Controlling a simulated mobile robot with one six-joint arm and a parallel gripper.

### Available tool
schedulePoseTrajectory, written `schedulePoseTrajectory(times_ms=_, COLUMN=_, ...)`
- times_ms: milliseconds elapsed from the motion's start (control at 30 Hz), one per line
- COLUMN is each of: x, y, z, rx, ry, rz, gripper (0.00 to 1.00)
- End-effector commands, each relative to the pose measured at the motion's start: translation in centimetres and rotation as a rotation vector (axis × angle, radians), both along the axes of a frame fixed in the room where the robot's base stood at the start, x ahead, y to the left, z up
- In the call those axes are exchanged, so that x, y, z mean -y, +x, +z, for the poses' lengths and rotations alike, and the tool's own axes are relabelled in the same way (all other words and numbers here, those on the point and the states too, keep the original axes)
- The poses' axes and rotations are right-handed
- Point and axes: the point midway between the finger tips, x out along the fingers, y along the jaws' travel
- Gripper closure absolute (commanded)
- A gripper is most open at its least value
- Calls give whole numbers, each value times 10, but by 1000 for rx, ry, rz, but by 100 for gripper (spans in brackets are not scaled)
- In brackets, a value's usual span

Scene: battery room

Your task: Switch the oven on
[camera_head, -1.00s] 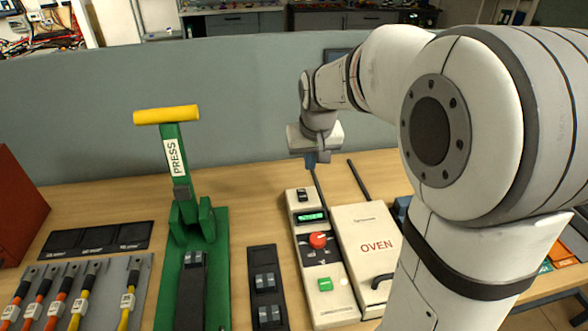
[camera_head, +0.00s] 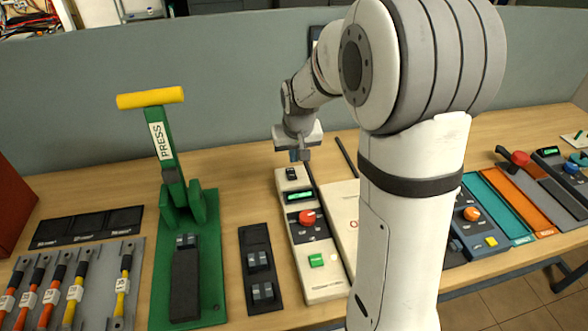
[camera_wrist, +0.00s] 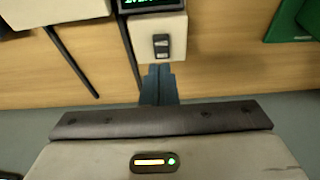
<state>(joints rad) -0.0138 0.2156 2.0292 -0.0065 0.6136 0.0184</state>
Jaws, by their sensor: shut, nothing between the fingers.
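The oven's cream control panel (camera_head: 318,279) has a black rocker switch (camera_head: 291,174) at its far end, then a green-lit display (camera_head: 298,196), a red knob (camera_head: 307,217) and a green button (camera_head: 316,260). The white oven box (camera_head: 340,197) stands to its right, mostly hidden by my arm. My gripper (camera_head: 298,156) is shut and empty, just beyond the rocker switch. In the wrist view the shut fingertips (camera_wrist: 159,72) point at the panel end, close to the rocker switch (camera_wrist: 161,46). I cannot tell whether they touch the panel.
A green press (camera_head: 190,240) with a yellow handle stands to the left. A black two-switch strip (camera_head: 258,270) lies between it and the oven panel. Cables with coloured handles (camera_head: 60,285) lie at the far left. Other coloured devices (camera_head: 510,210) stand to the right. A grey partition (camera_head: 220,90) runs behind.

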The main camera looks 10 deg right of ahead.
Motion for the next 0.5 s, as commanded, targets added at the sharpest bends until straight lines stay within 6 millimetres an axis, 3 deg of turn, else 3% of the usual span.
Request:
schedulePoseTrajectory(times_ms=233, x=0, y=7, z=-45, rx=-4, ry=0, rz=0, gripper=100)
schedulePoseTrajectory(times_ms=500, x=0, y=7, z=-66, rx=-1, ry=0, rz=0, gripper=100)
